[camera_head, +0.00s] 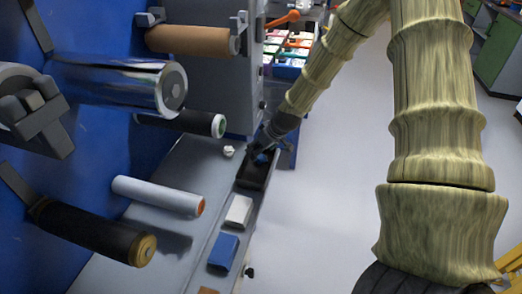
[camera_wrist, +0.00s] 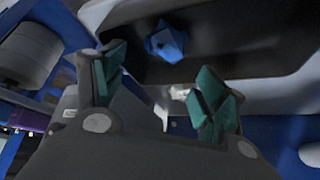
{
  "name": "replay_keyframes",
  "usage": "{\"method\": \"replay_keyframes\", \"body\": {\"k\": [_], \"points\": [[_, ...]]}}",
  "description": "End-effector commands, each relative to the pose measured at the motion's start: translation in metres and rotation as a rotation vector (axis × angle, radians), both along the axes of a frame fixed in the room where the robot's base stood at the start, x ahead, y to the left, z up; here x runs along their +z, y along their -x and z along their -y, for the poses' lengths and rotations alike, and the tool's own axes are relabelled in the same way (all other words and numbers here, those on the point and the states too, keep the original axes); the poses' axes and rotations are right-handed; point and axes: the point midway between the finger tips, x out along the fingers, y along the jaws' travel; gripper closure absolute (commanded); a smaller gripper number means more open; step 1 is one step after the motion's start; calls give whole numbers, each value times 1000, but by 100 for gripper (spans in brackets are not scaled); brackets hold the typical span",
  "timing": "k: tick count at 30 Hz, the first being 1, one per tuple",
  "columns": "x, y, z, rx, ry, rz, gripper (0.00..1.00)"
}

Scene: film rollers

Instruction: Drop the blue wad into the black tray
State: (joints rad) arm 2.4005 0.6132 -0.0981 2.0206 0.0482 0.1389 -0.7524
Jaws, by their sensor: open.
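The blue wad (camera_wrist: 166,44) is a small crumpled piece in the wrist view, against the dark inside of the black tray (camera_wrist: 225,25). It appears to lie in the tray, beyond my fingertips and apart from them. In the head view the blue wad (camera_head: 262,158) shows at the far end of the black tray (camera_head: 251,181), partly hidden by my gripper (camera_head: 262,150). My gripper (camera_wrist: 160,90) is open, its teal finger pads spread with nothing between them. It is low over the tray's far end.
A white wad (camera_head: 228,151) lies on the grey shelf (camera_head: 182,164) left of the tray. A white block (camera_head: 239,210) and a blue block (camera_head: 223,251) sit nearer in the same row. Several rollers, including a white one (camera_head: 158,194), stick out from the blue machine wall (camera_head: 95,100).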

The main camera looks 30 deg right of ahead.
Motion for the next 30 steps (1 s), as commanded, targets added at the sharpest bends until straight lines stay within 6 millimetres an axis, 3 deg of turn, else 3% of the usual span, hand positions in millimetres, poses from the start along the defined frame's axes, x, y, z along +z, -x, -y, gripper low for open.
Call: {"method": "replay_keyframes", "body": {"k": [21, 30], "points": [[79, 45, 9, 2, 1, -1, 28], [97, 57, 11, 1, -1, -2, 28]]}}
